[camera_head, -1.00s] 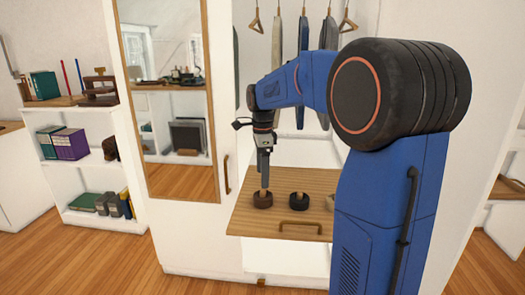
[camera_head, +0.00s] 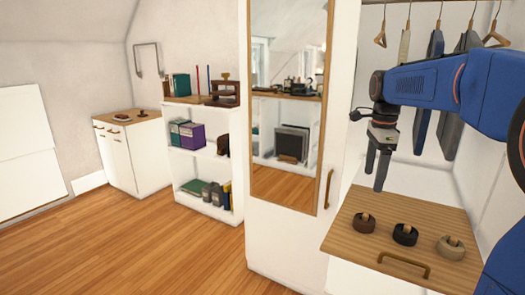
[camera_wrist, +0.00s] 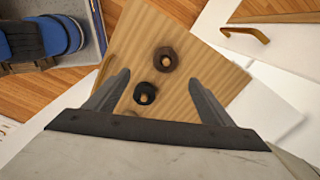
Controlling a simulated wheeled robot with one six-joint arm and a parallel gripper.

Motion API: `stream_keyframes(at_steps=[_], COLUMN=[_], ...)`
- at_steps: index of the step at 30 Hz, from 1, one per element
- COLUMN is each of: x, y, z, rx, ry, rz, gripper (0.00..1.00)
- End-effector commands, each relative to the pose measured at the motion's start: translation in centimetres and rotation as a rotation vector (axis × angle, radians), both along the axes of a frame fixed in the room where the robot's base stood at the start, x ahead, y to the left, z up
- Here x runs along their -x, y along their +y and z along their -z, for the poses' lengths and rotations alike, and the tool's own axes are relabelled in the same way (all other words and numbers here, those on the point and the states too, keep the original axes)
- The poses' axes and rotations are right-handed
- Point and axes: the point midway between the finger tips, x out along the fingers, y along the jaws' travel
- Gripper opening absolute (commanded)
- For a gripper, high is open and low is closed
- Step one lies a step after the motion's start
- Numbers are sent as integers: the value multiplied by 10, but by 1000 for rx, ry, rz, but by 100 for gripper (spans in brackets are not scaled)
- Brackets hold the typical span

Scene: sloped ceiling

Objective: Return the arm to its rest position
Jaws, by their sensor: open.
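My gripper (camera_head: 380,172) hangs in the air above the pulled-out wooden drawer top (camera_head: 345,238), fingers pointing down and nothing between them. In the wrist view my gripper (camera_wrist: 160,78) has its two fingers wide apart. A brown ring-like roll (camera_head: 364,225), a black one (camera_head: 405,235) and a beige one (camera_head: 450,247) stand in a row on the wood, below and apart from the fingers.
A mirrored white wardrobe door (camera_head: 285,130) stands left of my gripper. Clothes hangers (camera_head: 410,40) with garments hang behind my arm. A white shelf (camera_head: 205,150) with books and a cabinet (camera_head: 130,155) are farther left. The wooden floor (camera_head: 130,240) at left is clear.

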Motion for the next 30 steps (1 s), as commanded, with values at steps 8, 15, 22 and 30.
stream_keyframes(at_steps=[8,15,22,30], x=[61,112,160,214], y=[24,41,55,68], z=[7,22,43,76], rx=[30,71,124,205], ry=[-71,-126,-174,-223], rz=[-332,-620,-896,-1217], gripper=[76,76,76,76])
